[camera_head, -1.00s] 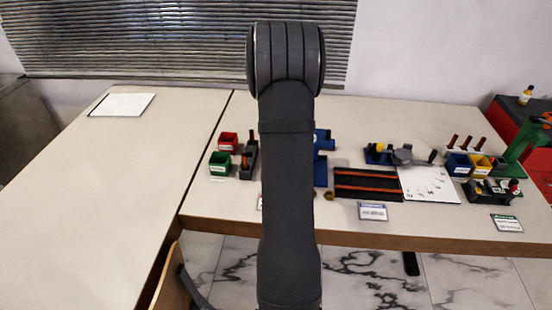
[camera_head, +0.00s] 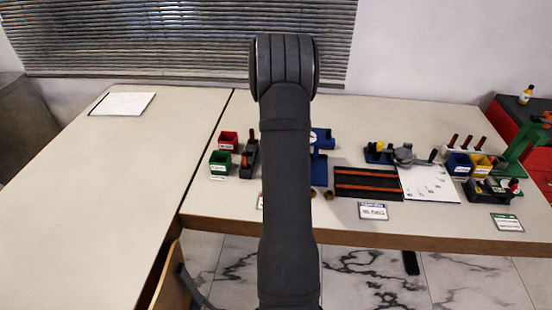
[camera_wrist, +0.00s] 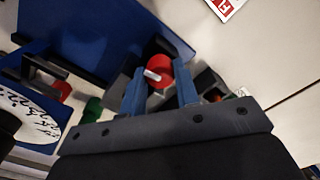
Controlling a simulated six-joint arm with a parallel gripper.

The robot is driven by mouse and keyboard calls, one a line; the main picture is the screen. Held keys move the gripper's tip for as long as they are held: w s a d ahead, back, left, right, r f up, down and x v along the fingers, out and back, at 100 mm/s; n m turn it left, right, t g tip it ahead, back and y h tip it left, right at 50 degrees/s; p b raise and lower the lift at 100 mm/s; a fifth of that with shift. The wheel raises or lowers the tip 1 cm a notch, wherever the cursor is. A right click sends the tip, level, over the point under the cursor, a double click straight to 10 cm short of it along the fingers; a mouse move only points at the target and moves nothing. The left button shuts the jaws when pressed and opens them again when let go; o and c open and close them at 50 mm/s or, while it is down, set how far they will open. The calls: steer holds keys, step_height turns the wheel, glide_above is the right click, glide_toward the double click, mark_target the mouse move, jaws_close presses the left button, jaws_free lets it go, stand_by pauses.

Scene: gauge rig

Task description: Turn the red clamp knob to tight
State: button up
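In the wrist view a red knob (camera_wrist: 158,72) with a white bar on its face shows between and just beyond the two blue fingers of my gripper (camera_wrist: 160,75). The fingers stand apart with a gap between them. I cannot tell whether either touches the knob. The blue fixture (camera_wrist: 95,35) lies beside the knob. A white dial face (camera_wrist: 28,112) with black marks is at the left, and a smaller red part (camera_wrist: 63,90) is near it. In the head view my arm hides the gripper and the knob; only part of the blue fixture (camera_head: 325,140) shows.
In the head view red (camera_head: 228,140) and green bins (camera_head: 220,163) stand left of my arm. A black tray with orange rails (camera_head: 368,184) and a white sheet (camera_head: 428,182) lie to the right. The left table is mostly clear.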

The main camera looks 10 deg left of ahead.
steer(key=shift+m, duration=1)
steer(key=o, duration=0.7)
step_height(320, 180, up, 18)
steer(key=shift+f, duration=0.25)
